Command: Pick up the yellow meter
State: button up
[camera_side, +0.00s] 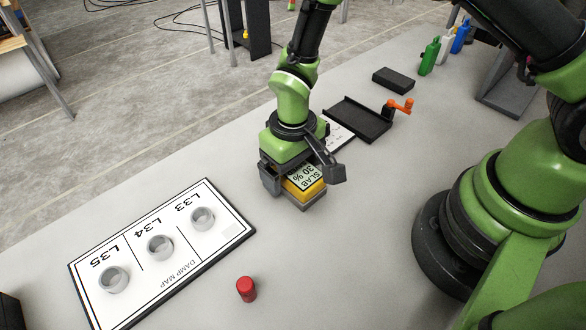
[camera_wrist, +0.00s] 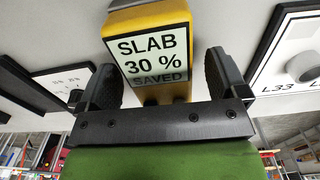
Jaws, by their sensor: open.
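The yellow meter (camera_side: 304,188) stands on the table under my gripper (camera_side: 303,178) in the side view. Its screen faces the wrist camera and reads "SLAB 30 % SAVED"; the meter (camera_wrist: 180,60) fills the top middle of the wrist view. My gripper (camera_wrist: 165,80) is open, with one dark finger on each side of the meter. A gap shows between the meter and the right finger; whether the left finger touches cannot be told. The meter's upper part is partly hidden by the gripper in the side view.
A white damp map board (camera_side: 147,283) with clear rings on L33, L34 and L35 lies to the left. A red cylinder (camera_side: 246,289) stands in front.

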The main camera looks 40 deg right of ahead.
jog(key=c, duration=1.2)
jog(key=shift+r, duration=0.1)
jog(key=shift+c, duration=0.2)
jog(key=shift+r, duration=0.1)
